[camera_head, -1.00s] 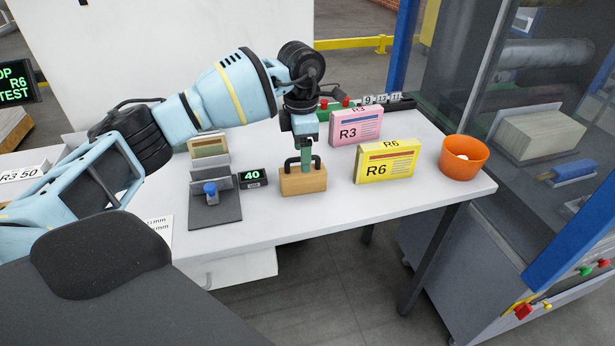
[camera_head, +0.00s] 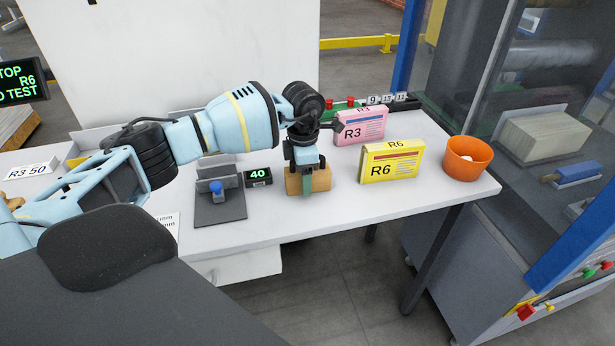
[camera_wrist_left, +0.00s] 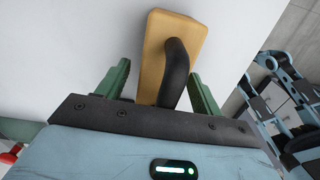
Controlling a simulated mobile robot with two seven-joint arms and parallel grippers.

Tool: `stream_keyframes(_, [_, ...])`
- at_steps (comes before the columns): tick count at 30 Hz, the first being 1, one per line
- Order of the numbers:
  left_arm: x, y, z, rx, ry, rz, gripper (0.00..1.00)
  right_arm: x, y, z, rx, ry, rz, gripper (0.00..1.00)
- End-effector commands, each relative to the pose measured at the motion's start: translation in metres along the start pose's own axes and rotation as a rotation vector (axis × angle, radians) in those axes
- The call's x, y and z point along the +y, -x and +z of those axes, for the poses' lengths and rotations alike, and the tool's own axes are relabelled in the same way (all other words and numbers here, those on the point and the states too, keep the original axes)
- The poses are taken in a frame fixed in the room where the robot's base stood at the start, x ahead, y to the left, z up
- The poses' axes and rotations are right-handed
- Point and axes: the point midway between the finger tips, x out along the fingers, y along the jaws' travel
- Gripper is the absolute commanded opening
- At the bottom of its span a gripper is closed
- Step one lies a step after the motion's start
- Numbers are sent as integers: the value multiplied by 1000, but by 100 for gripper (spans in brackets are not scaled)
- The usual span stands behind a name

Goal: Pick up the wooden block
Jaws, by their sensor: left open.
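The wooden block (camera_head: 320,180) is light brown and stands on the white table. Its black handle (camera_wrist_left: 176,72) shows in the left wrist view, where the block (camera_wrist_left: 166,42) also shows. My left gripper (camera_head: 307,185) is in front of and over the block in the head view, hiding part of it and its handle. In the left wrist view my left gripper (camera_wrist_left: 160,85) is open, with one green finger on each side of the handle. I cannot tell whether either finger touches it. My right gripper is not in view.
A yellow R6 box (camera_head: 391,163) and a pink R3 box (camera_head: 360,128) stand right of the block. An orange bowl (camera_head: 466,158) is near the table's right end. A grey stand with a blue knob (camera_head: 216,190) and a small display (camera_head: 258,177) are to the left.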

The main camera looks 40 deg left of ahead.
Motion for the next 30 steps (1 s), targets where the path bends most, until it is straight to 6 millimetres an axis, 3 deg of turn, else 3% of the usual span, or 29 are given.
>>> stream_keyframes(4, [0,0,0,0,0,0,66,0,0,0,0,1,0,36])
stream_keyframes(18, [0,1,0,-2,0,1,6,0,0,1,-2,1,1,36])
stream_keyframes(30, [1,12,1,-4,1,2,6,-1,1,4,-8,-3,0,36])
